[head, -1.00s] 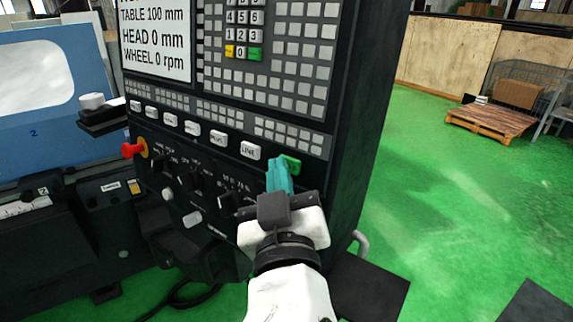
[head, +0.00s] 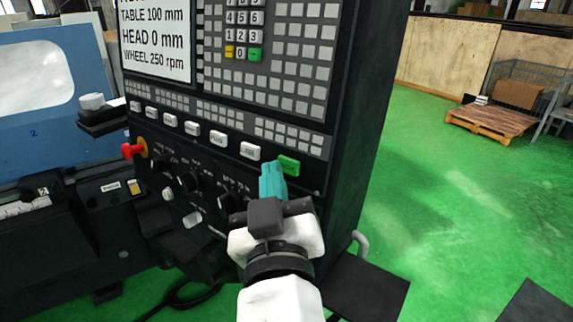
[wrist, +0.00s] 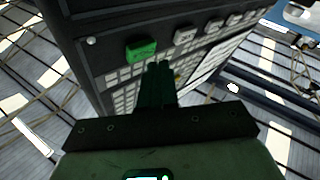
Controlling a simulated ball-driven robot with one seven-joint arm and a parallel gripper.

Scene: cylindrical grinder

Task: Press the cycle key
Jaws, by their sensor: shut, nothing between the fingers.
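The green cycle key (head: 289,164) is at the right end of the row of larger keys on the dark control panel. It also shows in the wrist view (wrist: 142,49), left of my fingertips. My gripper (head: 271,170) has teal fingers, shut and empty. In the wrist view the fingers (wrist: 158,72) point at the panel. The screen (head: 157,38) reads TABLE 100 mm, HEAD 0 mm, WHEEL 250 rpm.
White keys, such as the nearest one (head: 250,151), run leftward from the green key. A red emergency-stop knob (head: 130,151) and dark rotary knobs (head: 187,181) sit lower left.

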